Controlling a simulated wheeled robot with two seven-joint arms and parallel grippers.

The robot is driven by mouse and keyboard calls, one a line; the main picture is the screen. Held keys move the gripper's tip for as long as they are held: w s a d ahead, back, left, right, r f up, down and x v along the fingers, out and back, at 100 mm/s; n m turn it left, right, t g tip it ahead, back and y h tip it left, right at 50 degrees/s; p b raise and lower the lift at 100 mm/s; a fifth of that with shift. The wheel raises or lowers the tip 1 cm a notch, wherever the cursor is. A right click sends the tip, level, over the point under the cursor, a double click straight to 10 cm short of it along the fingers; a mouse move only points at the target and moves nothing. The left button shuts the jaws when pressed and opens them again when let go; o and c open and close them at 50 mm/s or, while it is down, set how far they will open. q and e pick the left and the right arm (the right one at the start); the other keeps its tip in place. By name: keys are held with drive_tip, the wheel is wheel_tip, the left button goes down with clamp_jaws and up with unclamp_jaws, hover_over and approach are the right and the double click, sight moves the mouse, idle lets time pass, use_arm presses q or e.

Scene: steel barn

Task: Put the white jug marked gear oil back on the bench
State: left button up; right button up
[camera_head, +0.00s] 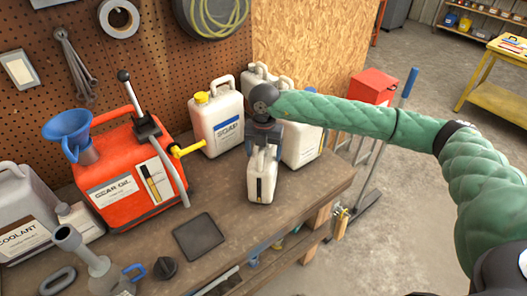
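A small white jug (262,178) is upright at the bench's (310,196) front right part, its narrow side with a dark stripe facing me. It appears to stand on the bench top; its marking cannot be read. My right gripper (265,138) points down at the jug's top, around its handle area. The fingers are partly hidden, so I cannot tell whether they are closed on it. A larger white jug with a yellow cap (217,122) and a blue-banded label stands behind left. The red can (131,178) on the left reads GEAR OIL. My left gripper is not in view.
More white jugs (302,148) stand close behind my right gripper. A blue funnel (70,130), a coolant jug (22,215) and a dark flat pad (198,237) are on the bench. A pegboard (150,50) backs it. Bare bench shows around the pad.

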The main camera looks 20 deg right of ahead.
drive_tip(key=o, duration=1.8)
drive_tip(key=shift+o, duration=1.3)
